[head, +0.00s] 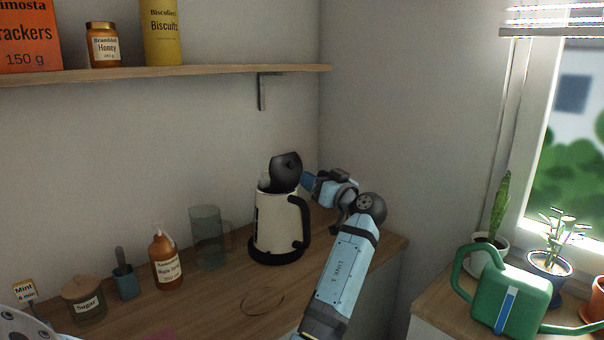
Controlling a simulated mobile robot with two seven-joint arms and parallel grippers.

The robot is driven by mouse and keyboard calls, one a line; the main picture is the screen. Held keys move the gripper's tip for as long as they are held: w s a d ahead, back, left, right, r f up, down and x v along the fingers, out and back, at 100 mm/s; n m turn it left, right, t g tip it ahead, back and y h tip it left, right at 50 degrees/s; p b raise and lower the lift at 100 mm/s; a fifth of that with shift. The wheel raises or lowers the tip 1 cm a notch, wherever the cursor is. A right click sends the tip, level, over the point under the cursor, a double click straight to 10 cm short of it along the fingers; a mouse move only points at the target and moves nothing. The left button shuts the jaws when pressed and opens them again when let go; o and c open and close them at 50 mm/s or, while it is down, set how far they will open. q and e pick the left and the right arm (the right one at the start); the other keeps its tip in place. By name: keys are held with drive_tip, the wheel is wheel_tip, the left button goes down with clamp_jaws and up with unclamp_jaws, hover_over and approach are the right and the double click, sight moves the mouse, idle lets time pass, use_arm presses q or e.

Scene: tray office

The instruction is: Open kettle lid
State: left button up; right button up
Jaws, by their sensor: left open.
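The cream kettle (275,222) with a black handle and black base stands upright near the back right corner of the wooden counter. Its black lid (286,168) is raised, standing steeply tilted above the kettle's top. My left gripper (307,181) is open at the right side of the lid, level with its lower part and above the handle. Its fingertips are small and partly hidden; I cannot tell whether they touch the lid. My right gripper is not in view.
Left of the kettle stand a glass jug (207,240), a syrup bottle (165,262), a blue-grey cup (126,283) and a sugar jar (84,300). A shelf (200,71) hangs above. A green watering can (510,297) and plants stand at right.

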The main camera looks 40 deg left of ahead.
use_arm(q)
drive_tip(key=d, duration=0.6)
drive_tip(key=shift+s+f, duration=0.35)
drive_tip(key=shift+f, duration=0.05)
